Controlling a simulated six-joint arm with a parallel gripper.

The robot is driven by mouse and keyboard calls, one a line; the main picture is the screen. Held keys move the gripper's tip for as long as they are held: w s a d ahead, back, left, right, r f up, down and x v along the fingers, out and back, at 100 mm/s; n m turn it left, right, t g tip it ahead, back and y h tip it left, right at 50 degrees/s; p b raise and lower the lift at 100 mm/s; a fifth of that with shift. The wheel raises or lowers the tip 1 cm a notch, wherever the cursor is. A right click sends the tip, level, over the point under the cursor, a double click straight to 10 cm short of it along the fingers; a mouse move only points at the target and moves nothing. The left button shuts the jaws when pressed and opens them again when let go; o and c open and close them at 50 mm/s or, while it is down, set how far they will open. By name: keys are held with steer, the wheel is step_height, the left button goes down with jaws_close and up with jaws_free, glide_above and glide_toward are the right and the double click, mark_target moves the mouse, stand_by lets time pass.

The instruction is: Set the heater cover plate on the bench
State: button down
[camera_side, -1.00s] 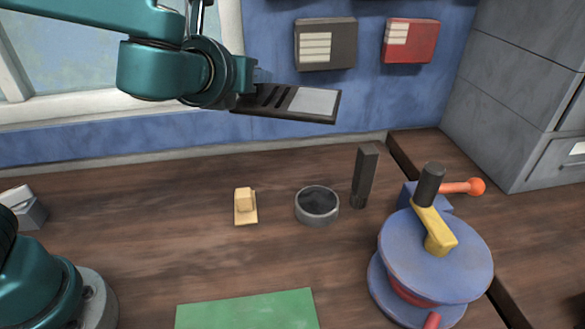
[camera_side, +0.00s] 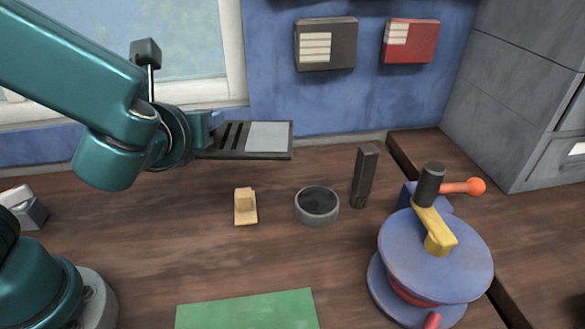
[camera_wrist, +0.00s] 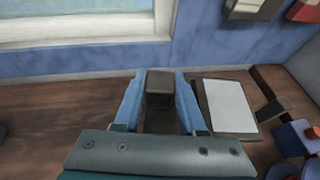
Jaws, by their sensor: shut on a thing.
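The heater cover plate is a flat dark plate (camera_side: 285,155) with slots and a pale grey panel. It is held in the air above the bench (camera_side: 120,240), near the back wall, and looks nearly level. My gripper (camera_side: 212,126) is at the plate's left end. In the wrist view my gripper (camera_wrist: 160,76) has its blue fingers closed on a dark part between them. The plate's pale panel (camera_wrist: 228,105) shows just right of the fingers there. The fingers' contact is partly hidden in the side view.
On the bench stand a small wooden block (camera_side: 245,207), a grey round bowl (camera_side: 317,206), a dark upright post (camera_side: 364,177) and a blue round machine (camera_side: 440,260) with an orange-knobbed lever. A green mat (camera_side: 247,312) lies in front. The bench between mat and block is clear.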

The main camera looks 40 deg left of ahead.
steer(key=s+a+f+n+g+y, duration=0.1)
steer(key=s+f+n+g+y, duration=0.3)
steer(key=n+g, duration=0.4)
steer(key=s+a+f+n+g+y, duration=0.1)
steer(key=s+a+f+n+g, duration=0.1)
steer(key=s+f+n+g, duration=0.45)
steer(key=s+d+n+g+h, duration=0.3)
steer(key=d+n+g+h, duration=0.45)
steer(key=n+g, duration=0.3)
steer(key=w+d+r+n+t+h, duration=0.45)
steer(key=w+d+n+h, duration=0.35)
steer(key=n+h, duration=0.6)
steer(key=shift+m+h, duration=0.35)
steer(key=shift+m, duration=0.05)
steer(key=s+d+f, duration=0.1)
steer(key=d+f, duration=0.1)
steer(key=d, duration=0.1)
steer(key=s+d+f, duration=0.2)
steer(key=d, duration=0.2)
steer(key=s+d+f, duration=0.1)
steer(key=d+f, duration=0.1)
steer(key=d, duration=0.1)
steer(key=shift+s+d+f, duration=0.2)
steer(key=shift+s+d, duration=0.15)
steer(key=shift+d, duration=0.05)
steer(key=shift+f, duration=2)
steer(key=shift+f, duration=0.1)
